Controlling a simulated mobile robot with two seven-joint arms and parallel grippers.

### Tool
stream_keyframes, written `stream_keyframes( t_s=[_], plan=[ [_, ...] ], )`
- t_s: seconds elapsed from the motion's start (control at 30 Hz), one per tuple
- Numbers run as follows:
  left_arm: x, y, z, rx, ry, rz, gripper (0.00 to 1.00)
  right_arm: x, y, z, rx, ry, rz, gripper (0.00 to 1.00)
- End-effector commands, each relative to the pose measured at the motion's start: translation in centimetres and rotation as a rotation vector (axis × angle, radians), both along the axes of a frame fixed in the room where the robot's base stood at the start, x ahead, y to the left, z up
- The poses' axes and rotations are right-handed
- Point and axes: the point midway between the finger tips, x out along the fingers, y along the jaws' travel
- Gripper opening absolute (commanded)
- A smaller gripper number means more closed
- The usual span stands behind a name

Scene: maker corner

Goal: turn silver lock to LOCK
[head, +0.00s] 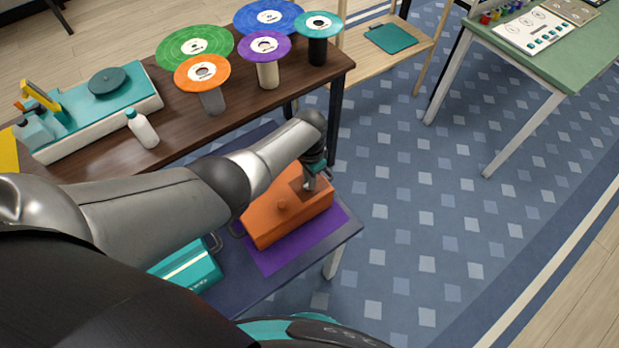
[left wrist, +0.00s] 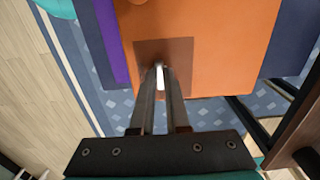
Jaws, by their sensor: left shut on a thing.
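An orange box (head: 275,215) lies on a purple mat (head: 285,254) on the dark low table. It also shows in the left wrist view (left wrist: 215,45), with a brown square plate (left wrist: 182,50) on its face. My left gripper (head: 311,184) is at the plate, at the box's far right end. In the left wrist view my left gripper's fingers (left wrist: 160,80) are closed on a small silver lock (left wrist: 159,76). The fingers cover most of the lock, and I cannot read any LOCK marking. My right gripper is not in view.
A teal case (head: 187,268) lies left of the orange box on the low table (head: 335,246). Behind stands a brown table (head: 105,155) with coloured discs on stands, a white bottle (head: 142,129) and a teal machine.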

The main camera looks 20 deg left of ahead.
Motion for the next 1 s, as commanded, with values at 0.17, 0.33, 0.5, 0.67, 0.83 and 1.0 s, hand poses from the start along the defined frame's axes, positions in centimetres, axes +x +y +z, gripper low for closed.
stream_keyframes(
  t_s=[0.17,0.33,0.5,0.67,0.83,1.0],
  plan=[
    [-0.1,-0.02,-0.08,0.0,0.003,-0.022,0.0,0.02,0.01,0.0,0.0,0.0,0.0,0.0],
    [-0.1,-0.02,-0.08,0.0,0.003,-0.026,0.0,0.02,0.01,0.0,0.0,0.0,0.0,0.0],
    [-0.1,-0.02,-0.08,0.0,0.003,-0.026,0.0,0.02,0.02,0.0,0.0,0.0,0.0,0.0],
    [-0.09,-0.02,-0.07,0.0,0.001,-0.025,0.27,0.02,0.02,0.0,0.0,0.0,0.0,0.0],
    [-0.05,-0.01,-0.04,0.0,0.001,-0.024,0.44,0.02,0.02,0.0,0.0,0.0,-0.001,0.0],
    [-0.02,-0.01,-0.02,0.0,0.0,-0.024,0.44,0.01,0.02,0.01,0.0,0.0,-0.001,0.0]
  ],
)
